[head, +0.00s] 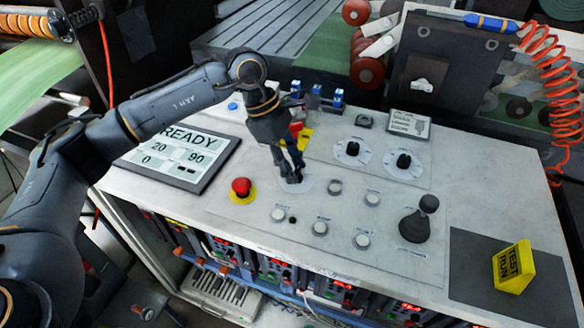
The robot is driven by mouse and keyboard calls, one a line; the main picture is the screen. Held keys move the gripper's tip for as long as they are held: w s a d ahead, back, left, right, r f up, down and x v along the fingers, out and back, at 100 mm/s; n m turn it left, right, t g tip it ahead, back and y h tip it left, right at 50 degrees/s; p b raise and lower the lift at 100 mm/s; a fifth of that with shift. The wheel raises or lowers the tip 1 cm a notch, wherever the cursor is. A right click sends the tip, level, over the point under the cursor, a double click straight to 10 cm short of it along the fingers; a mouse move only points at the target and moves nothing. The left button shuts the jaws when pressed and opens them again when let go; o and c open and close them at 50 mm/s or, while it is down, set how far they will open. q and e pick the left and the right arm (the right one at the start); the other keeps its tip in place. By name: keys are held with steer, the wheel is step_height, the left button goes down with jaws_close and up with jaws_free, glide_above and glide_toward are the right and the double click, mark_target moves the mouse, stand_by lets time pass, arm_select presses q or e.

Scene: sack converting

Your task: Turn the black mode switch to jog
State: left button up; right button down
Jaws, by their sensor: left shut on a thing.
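My left gripper (291,178) reaches down onto the console from the upper left, its fingers shut on the black mode switch. The fingers hide most of the switch, so I cannot tell which way it points. Its round pale dial plate (306,187) shows around the fingertips, but its markings are too small to read. My right gripper is not in view.
A red emergency button (241,187) on yellow and a READY display (181,155) lie left of the switch. Several pale push buttons (320,228) sit in front. Two black knobs (352,149) (404,161), a black lever (417,222) and a yellow TEST RUN sign (514,267) stand right.

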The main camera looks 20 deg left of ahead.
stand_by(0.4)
arm_select(q)
steer(key=o, duration=1.1)
steer(key=shift+o, duration=0.2)
steer(key=shift+r, duration=0.1)
steer(key=v, duration=1.1)
steer(key=shift+r, duration=0.4)
steer(key=shift+w+a, duration=0.1)
